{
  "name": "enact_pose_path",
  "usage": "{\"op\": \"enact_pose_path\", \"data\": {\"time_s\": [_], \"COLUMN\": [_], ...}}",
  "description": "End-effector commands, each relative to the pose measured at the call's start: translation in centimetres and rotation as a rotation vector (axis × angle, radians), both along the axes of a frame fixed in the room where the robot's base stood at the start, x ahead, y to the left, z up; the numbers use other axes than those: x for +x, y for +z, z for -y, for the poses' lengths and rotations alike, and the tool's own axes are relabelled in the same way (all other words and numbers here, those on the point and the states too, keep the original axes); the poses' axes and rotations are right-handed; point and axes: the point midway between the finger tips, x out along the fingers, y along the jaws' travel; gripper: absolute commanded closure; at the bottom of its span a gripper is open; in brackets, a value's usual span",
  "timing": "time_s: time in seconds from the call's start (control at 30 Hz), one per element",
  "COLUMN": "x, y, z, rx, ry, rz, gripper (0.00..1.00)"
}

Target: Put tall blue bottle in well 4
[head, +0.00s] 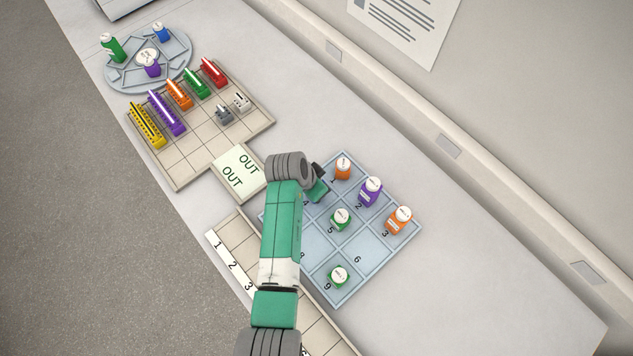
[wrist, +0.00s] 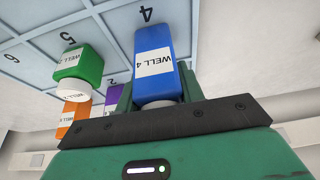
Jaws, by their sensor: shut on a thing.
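The tall blue bottle (wrist: 154,88), with a "WELL 4" label, is between the fingers of my gripper (wrist: 155,98) in the wrist view. My gripper is shut on it near its white cap. The bottle's far end is close to the printed 4 of the pale blue well tray; I cannot tell whether it touches the tray floor.
A green bottle (head: 341,219) stands in well 5, beside my gripper. An orange bottle (head: 343,167) stands in well 1, a purple one (head: 371,191) in 2, an orange one (head: 399,220) in 3, a green one (head: 338,276) in 9. Well 6 is empty. An OUT plate (head: 239,172) lies left.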

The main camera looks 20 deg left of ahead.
Motion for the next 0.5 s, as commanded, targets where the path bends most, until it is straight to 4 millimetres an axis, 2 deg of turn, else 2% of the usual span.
{"op": "enact_pose_path", "data": {"time_s": [0.03,0.13,0.37,0.5], "x": [0.0,0.0,0.0,-0.2], "y": [-0.2,-0.1,-0.1,0.9], "z": [0.0,0.0,0.0,-0.1], "rx": [0.0,0.0,0.0,0.0], "ry": [0.0,0.0,0.0,0.0], "rz": [0.0,0.0,0.0,0.001], "gripper": [0.6,0.41,0.4,0.4]}}
